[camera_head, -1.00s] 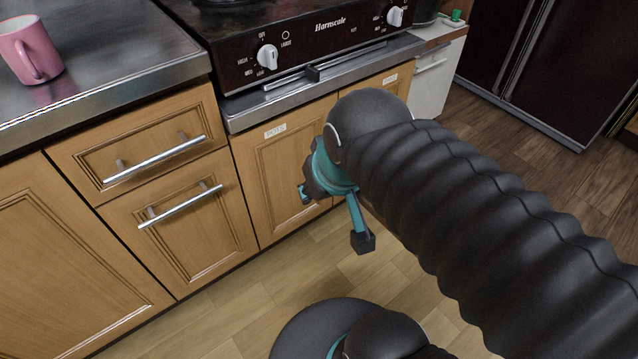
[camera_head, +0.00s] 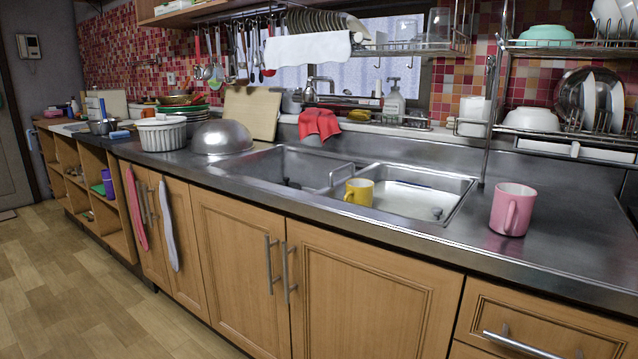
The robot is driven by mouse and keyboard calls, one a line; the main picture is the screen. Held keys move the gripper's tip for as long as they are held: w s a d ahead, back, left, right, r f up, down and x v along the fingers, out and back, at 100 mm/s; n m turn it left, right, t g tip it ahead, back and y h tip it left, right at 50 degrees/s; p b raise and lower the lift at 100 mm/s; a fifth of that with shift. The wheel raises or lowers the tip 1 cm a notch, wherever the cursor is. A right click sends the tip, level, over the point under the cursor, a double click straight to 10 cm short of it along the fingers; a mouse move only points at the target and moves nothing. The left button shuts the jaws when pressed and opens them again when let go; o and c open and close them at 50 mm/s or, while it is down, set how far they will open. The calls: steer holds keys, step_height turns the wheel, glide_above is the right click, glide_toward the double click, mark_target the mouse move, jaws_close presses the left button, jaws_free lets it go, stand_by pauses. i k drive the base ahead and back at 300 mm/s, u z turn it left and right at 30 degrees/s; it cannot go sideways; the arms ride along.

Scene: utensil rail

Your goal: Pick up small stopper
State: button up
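A small grey round piece (camera_head: 437,212) lies in the front right corner of the right sink basin (camera_head: 405,199); it may be the small stopper, but it is too small to tell for sure. A dark piece (camera_head: 291,184) shows at the bottom of the left basin (camera_head: 290,165), partly hidden by the front rim. My gripper and arm are not in view now.
A yellow mug (camera_head: 359,191) stands by the divider between the basins. A pink mug (camera_head: 512,209) stands on the steel counter right of the sink. A steel bowl (camera_head: 222,137) sits to the left. Floor at the lower left (camera_head: 80,290) is clear.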

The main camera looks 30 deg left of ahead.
mark_target(437, 211)
steer(key=u, duration=1.15)
